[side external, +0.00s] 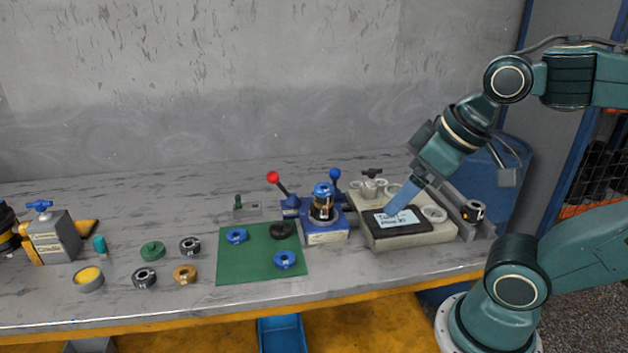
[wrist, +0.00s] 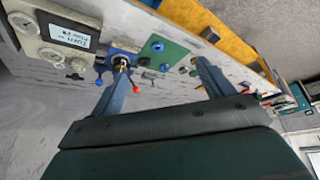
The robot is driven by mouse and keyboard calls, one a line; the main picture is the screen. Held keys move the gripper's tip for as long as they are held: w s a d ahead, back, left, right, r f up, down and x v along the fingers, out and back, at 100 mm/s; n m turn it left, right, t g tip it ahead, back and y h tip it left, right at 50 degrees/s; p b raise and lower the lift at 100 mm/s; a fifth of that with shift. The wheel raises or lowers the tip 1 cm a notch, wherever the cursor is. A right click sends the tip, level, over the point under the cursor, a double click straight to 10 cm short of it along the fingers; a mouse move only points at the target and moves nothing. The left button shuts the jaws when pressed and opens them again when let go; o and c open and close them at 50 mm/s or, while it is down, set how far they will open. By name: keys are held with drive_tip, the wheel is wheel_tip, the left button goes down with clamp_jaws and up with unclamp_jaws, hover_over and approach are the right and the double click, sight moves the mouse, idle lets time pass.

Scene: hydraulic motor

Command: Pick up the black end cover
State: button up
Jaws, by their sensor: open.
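The black end cover (side external: 281,230) is a small dark round part on the back right of the green mat (side external: 262,266). Two blue ring parts (side external: 236,236) lie on the same mat. The mat also shows in the wrist view (wrist: 180,53), with a small dark spot on it that looks like the cover (wrist: 157,47). My gripper (side external: 393,211) is to the right of the mat, over the pale fixture plate with a label. In the wrist view its two fingers are wide apart and nothing is between them (wrist: 161,66).
A blue fixture (side external: 326,236) holding a motor body, with a red-knobbed lever (side external: 273,177), stands between the mat and the pale fixture plate (side external: 412,240). Several rings lie left of the mat. A grey block (side external: 55,240) stands at far left.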

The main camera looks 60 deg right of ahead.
drive_tip(key=n+g, duration=0.6)
drive_tip(key=n, duration=1.2)
hover_over(279, 223)
wheel_tip(279, 223, down, 17)
drive_tip(key=shift+a, duration=0.1)
drive_tip(key=shift+f, duration=0.15)
drive_tip(key=shift+f, duration=4.15)
